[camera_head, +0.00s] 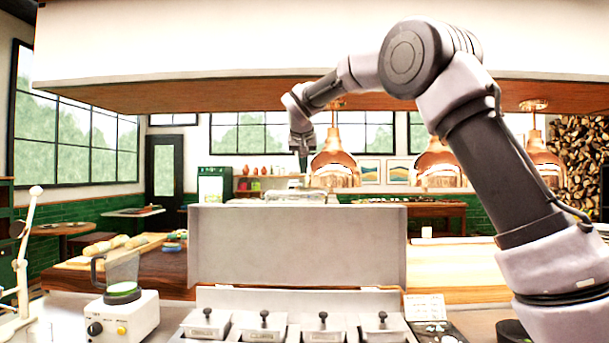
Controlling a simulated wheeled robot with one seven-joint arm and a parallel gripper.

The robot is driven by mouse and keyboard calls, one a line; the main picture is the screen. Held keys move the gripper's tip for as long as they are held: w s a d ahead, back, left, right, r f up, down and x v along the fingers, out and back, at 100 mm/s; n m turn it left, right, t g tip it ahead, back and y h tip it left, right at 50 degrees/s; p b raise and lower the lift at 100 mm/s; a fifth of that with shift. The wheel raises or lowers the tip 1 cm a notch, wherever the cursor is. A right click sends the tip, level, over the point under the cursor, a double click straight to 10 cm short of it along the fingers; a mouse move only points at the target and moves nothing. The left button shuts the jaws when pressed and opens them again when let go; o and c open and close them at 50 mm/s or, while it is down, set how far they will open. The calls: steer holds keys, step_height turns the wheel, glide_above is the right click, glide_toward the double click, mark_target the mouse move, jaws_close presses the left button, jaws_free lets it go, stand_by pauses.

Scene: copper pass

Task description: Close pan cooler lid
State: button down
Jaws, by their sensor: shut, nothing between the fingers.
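The pan cooler lid (297,247) is a broad pale grey panel standing raised behind the row of pans in the head view. In front of its lower edge, the pan cooler (297,300) holds several small metal pan covers with black knobs. My gripper (303,167) hangs pointing down above the lid's top edge, a little right of its middle. It is shut and empty, and looks apart from the lid. Its distance in depth from the lid is hard to judge. The lid's back side is hidden.
Copper lamps (335,160) hang beside and right of my gripper. A white blender base (123,312) stands left of the pans. Bread (105,245) lies on a wooden board at left. A small card (425,307) stands right of the pans. The wooden counter (455,268) right of the lid has free room.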

steer(key=w+f, duration=0.1)
steer(key=f, duration=0.1)
steer(key=w+f, duration=0.1)
steer(key=f, duration=0.1)
steer(key=w+f, duration=0.1)
steer(key=f, duration=0.1)
steer(key=shift+s+f, duration=0.1)
steer(key=shift+f, duration=0.1)
steer(key=shift+s, duration=0.35)
